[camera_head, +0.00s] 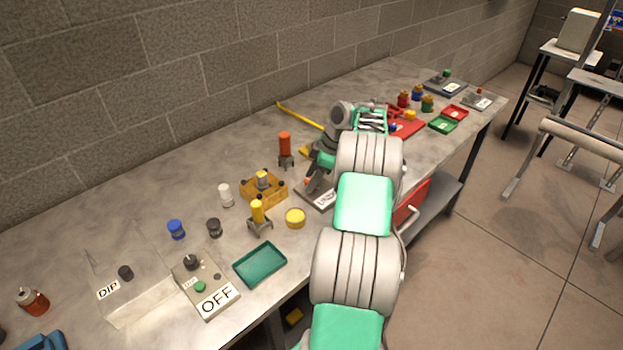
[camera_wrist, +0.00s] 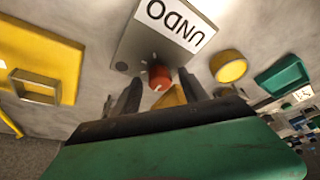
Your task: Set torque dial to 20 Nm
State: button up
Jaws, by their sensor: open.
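A red knob (camera_wrist: 160,77) with a pale mark sits on a grey panel (camera_wrist: 146,45) with a white label reading UNDO, upside down in the wrist view. No torque scale or 20 Nm mark can be read, so I cannot confirm that this knob is the torque dial. My gripper (camera_wrist: 160,92) is open, with its two dark fingers on either side of the knob's near side. Whether they touch it cannot be told. In the head view my gripper (camera_head: 312,184) is low over the same panel (camera_head: 322,199), and my arm hides part of it.
A yellow round cap (camera_head: 295,217), a green tray (camera_head: 260,264) and a yellow block fixture (camera_head: 263,187) stand left of the panel. An orange-topped stand (camera_head: 285,150) is behind. An OFF panel (camera_head: 205,285) is at the front left. The bench edge runs below my arm.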

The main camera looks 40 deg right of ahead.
jog(key=shift+c, duration=0.2)
grip_shut()
